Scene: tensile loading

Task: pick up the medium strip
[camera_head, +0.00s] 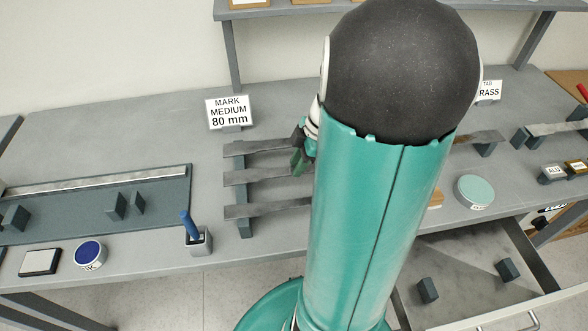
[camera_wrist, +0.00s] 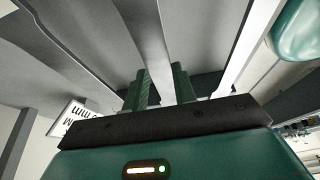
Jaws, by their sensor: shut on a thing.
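Three grey metal strips lie side by side on a rack (camera_head: 243,190) behind which a sign (camera_head: 229,112) reads "MARK MEDIUM 80 mm". They are a far strip (camera_head: 262,147), a middle strip (camera_head: 258,177) and a near strip (camera_head: 262,210); none shows its own label. My gripper (camera_head: 302,152) is at their right part, partly hidden behind my arm. In the wrist view my gripper (camera_wrist: 160,88) has its green fingers on both sides of the middle strip (camera_wrist: 148,35), shut on it.
A blue-handled tool in a holder (camera_head: 197,238), a blue ink pad (camera_head: 90,254) and a long tray (camera_head: 60,222) lie to the left. At right are a green round disc (camera_head: 475,191), a "BRASS" sign (camera_head: 489,91) and an open drawer (camera_head: 460,262). A shelf (camera_head: 290,10) stands behind.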

